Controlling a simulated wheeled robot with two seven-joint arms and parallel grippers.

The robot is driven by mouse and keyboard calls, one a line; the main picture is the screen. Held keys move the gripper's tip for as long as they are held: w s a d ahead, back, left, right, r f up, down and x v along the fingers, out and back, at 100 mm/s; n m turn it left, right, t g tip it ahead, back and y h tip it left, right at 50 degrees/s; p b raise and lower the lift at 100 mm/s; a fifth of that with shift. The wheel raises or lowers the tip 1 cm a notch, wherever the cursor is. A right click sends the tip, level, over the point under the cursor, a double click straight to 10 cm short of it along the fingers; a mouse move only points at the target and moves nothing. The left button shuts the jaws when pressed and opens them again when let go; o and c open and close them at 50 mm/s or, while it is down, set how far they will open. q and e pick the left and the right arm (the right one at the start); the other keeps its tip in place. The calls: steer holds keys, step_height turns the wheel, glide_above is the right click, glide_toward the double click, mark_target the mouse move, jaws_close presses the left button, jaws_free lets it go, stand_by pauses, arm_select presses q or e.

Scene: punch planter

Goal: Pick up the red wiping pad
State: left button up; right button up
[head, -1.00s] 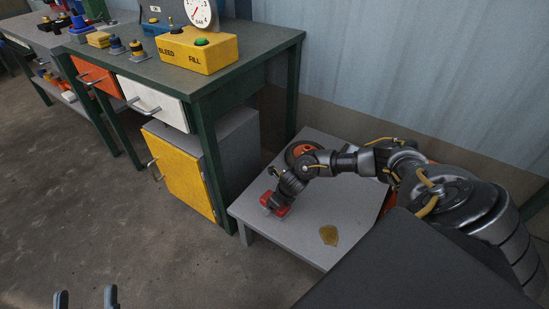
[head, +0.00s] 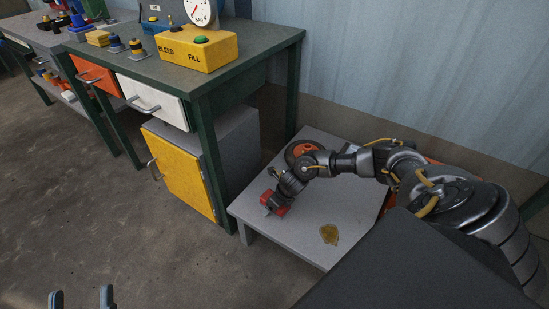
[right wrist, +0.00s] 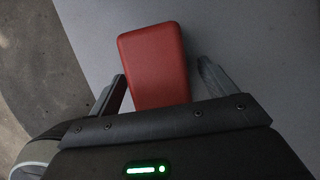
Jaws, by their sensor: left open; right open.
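The red wiping pad (head: 274,203) lies on the low grey table (head: 304,236), near its left edge. In the right wrist view the pad (right wrist: 154,62) sits between the two fingers of my right gripper (right wrist: 160,88), with a gap visible on the right side. The right gripper is open, low over the table at the pad; in the head view its wrist partly hides the pad. My left gripper (head: 82,299) shows only as two separated fingertips at the bottom left edge, open and empty, far from the pad.
A green workbench (head: 245,58) with a yellow BLEED/FILL box (head: 197,49) and a yellow-doored cabinet (head: 180,172) stand to the left. The floor ahead is clear.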

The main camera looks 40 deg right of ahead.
steer(key=c, duration=1.1)
steer(key=shift+r, duration=0.1)
steer(key=shift+r+p, duration=0.4)
steer(key=shift+r, duration=0.05)
step_height(320, 180, up, 3)
steer(key=shift+r+p, duration=0.1)
steer(key=shift+p, duration=0.5)
arm_select(q)
steer(key=s+a+f+n+g+y+p, duration=0.1)
steer(key=a+f+g+y+p, duration=0.1)
steer(key=a+f+g+y, duration=0.2)
steer(key=s+a+f+n+g+y+p, duration=0.2)
steer(key=a+f+g+y, duration=0.3)
steer(key=f, duration=0.8)
steer(key=shift+s+a+f+g+y+p, duration=0.25)
steer(key=shift+g+p, duration=0.2)
steer(key=shift+g, duration=1.35)
arm_select(e)
steer(key=a+r, duration=0.9)
steer(key=a, duration=0.5)
steer(key=shift+s, duration=0.2)
